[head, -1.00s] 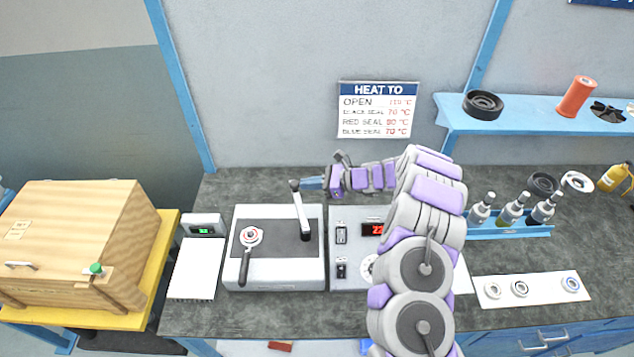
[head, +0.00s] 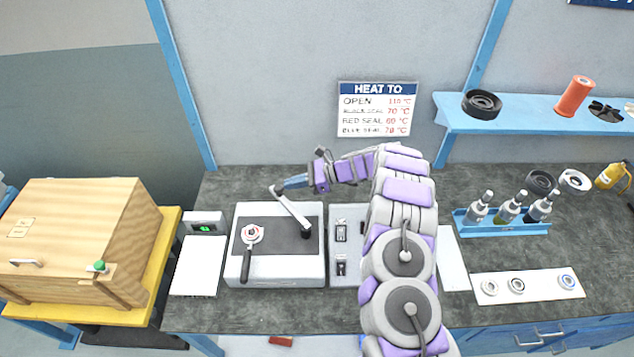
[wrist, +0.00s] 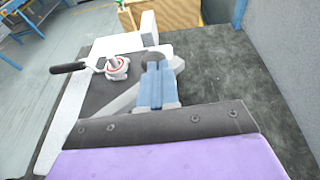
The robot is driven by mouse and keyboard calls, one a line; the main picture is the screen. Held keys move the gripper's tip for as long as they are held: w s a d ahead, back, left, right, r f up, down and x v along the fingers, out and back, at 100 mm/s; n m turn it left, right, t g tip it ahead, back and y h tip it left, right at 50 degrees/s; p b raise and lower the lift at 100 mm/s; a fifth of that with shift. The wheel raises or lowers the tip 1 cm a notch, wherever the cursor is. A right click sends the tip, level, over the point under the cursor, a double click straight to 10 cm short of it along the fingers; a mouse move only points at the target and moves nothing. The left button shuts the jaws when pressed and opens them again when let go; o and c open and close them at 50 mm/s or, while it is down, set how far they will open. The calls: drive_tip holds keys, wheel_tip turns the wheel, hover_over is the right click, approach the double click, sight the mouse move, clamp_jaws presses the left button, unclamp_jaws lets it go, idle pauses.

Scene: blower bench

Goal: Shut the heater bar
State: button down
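The heater bar (head: 291,211) is a pale grey lever on the dark top of a white unit (head: 275,271). It runs from a dark pivot at the right of that top to a dark knob at its back, tilting left. In the wrist view the bar (wrist: 122,101) passes behind my fingers, and its knob (wrist: 150,57) shows at their tips. My gripper (head: 288,184) is at the knob end of the bar, on its right side. Its blue fingers (wrist: 154,84) are close together in the wrist view. Contact with the knob is partly hidden.
A red-and-white knob with a black handle (head: 249,247) sits on the unit's left part. A control box (head: 344,245) stands to its right, partly behind my arm. A wooden box (head: 78,240) is at far left; a bottle rack (head: 505,228) is at right.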

drive_tip(key=shift+s+a+f+n+g, duration=0.1)
drive_tip(key=shift+s+a+n+g, duration=0.2)
drive_tip(key=shift+a, duration=0.25)
drive_tip(key=shift+s+a+f+n+g, duration=0.1)
drive_tip(key=shift+s+a+n+g, duration=0.1)
drive_tip(key=shift+a+g, duration=0.25)
drive_tip(key=shift+s+a+r+n+g, duration=0.15)
drive_tip(key=shift+a+n+g, duration=0.1)
drive_tip(key=shift+a+n, duration=0.1)
drive_tip(key=s+a+n+g+p, duration=0.1)
drive_tip(key=s+a+g, duration=0.1)
drive_tip(key=s+a, duration=0.3)
drive_tip(key=shift+s+h, duration=0.4)
drive_tip(key=shift+s, duration=0.15)
drive_tip(key=shift+a+n, duration=0.1)
drive_tip(key=shift+n, duration=0.15)
idle(0.3)
drive_tip(key=p+v, duration=0.1)
drive_tip(key=v, duration=1.6)
